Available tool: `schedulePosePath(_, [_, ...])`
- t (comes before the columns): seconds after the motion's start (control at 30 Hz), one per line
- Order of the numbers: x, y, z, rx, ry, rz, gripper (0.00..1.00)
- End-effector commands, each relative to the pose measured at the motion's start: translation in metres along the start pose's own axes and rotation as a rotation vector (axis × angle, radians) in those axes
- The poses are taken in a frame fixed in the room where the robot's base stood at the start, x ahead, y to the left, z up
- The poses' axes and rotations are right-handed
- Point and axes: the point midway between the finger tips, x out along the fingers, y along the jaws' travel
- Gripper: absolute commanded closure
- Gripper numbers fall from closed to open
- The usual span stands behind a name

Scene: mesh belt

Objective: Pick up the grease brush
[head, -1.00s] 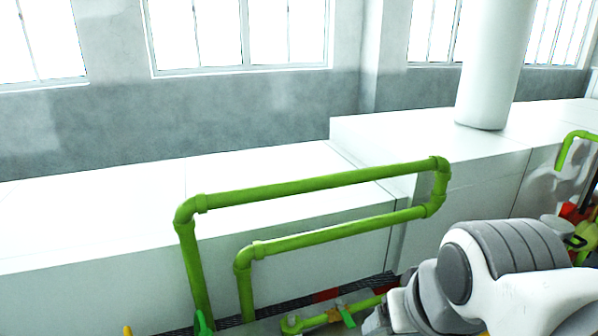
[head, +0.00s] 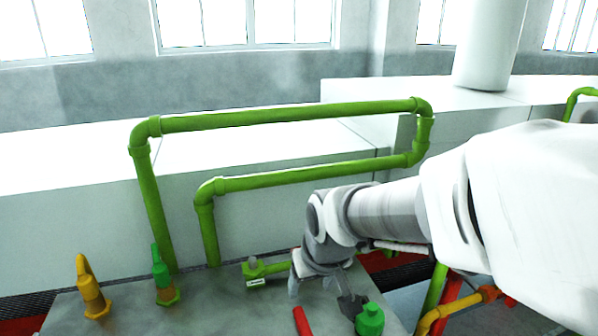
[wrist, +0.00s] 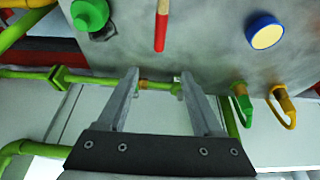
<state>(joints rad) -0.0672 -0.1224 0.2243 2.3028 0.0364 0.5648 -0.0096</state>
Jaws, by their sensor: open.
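A red-handled stick with a tan upper part, which looks like the grease brush (wrist: 161,32), lies on the grey table at the top middle of the wrist view. Its red end also shows at the bottom edge of the head view (head: 302,321); the rest is cut off there. My gripper (wrist: 157,78) is open and empty, with its two fingers apart. In the head view my gripper (head: 320,297) is above the table, near the red end. The brush is beyond the fingertips in the wrist view, not between them.
A green capped item (head: 370,320) stands right of the brush. Green (head: 162,278) and orange (head: 92,292) hooked fittings stand at the left. A blue-rimmed yellow disc (wrist: 266,33) lies on the table (head: 225,310). Green pipes (head: 290,115) rise behind.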

Motion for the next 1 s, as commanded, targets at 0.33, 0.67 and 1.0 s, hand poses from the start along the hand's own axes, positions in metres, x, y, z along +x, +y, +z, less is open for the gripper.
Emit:
schedulePosePath(0.33, [0.055,-0.002,0.002,-0.001,-0.006,-0.004,0.33])
schedulePosePath(0.67, [0.113,-0.001,0.002,-0.002,-0.004,-0.003,0.33])
schedulePosePath(1.0, [0.14,0.0,0.003,-0.002,-0.004,-0.003,0.33])
